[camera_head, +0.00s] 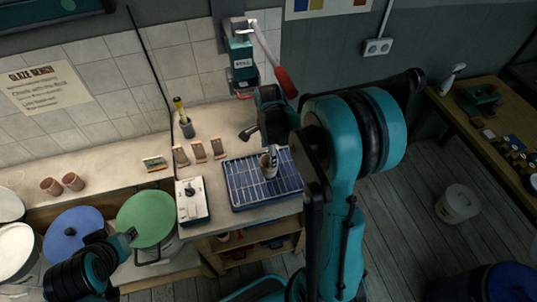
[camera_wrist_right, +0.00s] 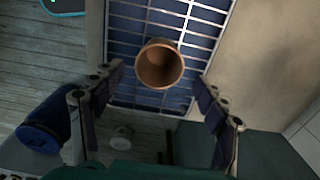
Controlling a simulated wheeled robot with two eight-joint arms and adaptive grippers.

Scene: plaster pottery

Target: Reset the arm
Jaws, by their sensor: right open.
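My right gripper (camera_head: 250,132) hangs above the work surface in the head view, partly hidden by its own arm. In the right wrist view its two fingers (camera_wrist_right: 161,76) are spread apart with nothing between them. A brown cup (camera_wrist_right: 160,66) stands on the wire rack below, clear of both fingers. In the head view the cup (camera_head: 266,163), with a pale part beside it, stands on the rack of the blue tray (camera_head: 236,205). My left gripper (camera_head: 128,236) is low at the left, over the green round lid; its finger opening is too small to judge.
A white scale-like device (camera_head: 192,205) sits left of the tray. Several small tiles (camera_head: 199,151) stand behind it. A wall-mounted device with a red-handled lever (camera_head: 242,62) is close behind my right gripper. Two brown cups (camera_head: 62,184) are at the left. A white bucket (camera_head: 458,203) stands on the floor.

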